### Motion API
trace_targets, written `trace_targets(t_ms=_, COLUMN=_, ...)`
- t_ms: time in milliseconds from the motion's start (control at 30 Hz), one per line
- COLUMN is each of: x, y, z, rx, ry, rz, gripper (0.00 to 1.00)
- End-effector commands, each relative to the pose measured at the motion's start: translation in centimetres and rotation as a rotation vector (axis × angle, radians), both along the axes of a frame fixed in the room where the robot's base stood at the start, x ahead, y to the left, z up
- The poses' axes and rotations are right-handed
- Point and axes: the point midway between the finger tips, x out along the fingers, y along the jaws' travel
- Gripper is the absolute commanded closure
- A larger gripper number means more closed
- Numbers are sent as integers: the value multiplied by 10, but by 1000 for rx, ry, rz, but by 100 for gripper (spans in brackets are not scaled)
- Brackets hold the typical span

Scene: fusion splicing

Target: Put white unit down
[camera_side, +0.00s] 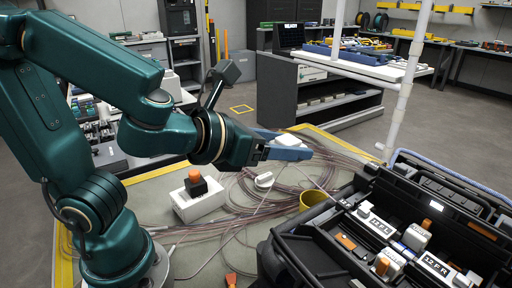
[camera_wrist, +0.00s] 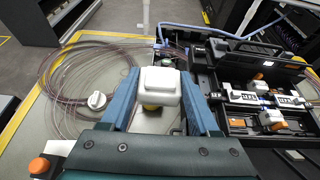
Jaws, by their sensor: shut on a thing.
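My gripper (camera_wrist: 160,80) is shut on a white unit (camera_wrist: 161,88), a rounded block held between the two blue fingers in the wrist view. The case holds several white units with orange parts and black-on-white labels, such as one white unit (camera_side: 416,236). In the wrist view the case (camera_wrist: 203,85) lies to the right of my gripper.
A yellow cup (camera_side: 312,198) stands beside the case, below my gripper. Loose cables (camera_side: 255,205) coil over the table around a white round piece (camera_side: 264,180). A white block with an orange-topped black part (camera_side: 200,199) stands near my arm. A white post (camera_side: 400,95) rises behind.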

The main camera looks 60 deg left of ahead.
Motion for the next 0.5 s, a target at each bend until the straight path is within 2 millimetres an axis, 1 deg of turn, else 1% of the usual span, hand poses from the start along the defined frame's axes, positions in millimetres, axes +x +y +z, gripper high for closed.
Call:
trace_targets(t_ms=200, x=6, y=43, z=8, rx=-4, ry=-4, rz=123, gripper=93)
trace_targets(t_ms=300, x=7, y=60, z=11, rx=-4, ry=-4, rz=150, gripper=93)
trace_targets(t_ms=500, x=6, y=77, z=12, rx=-1, ry=-3, rz=149, gripper=93)
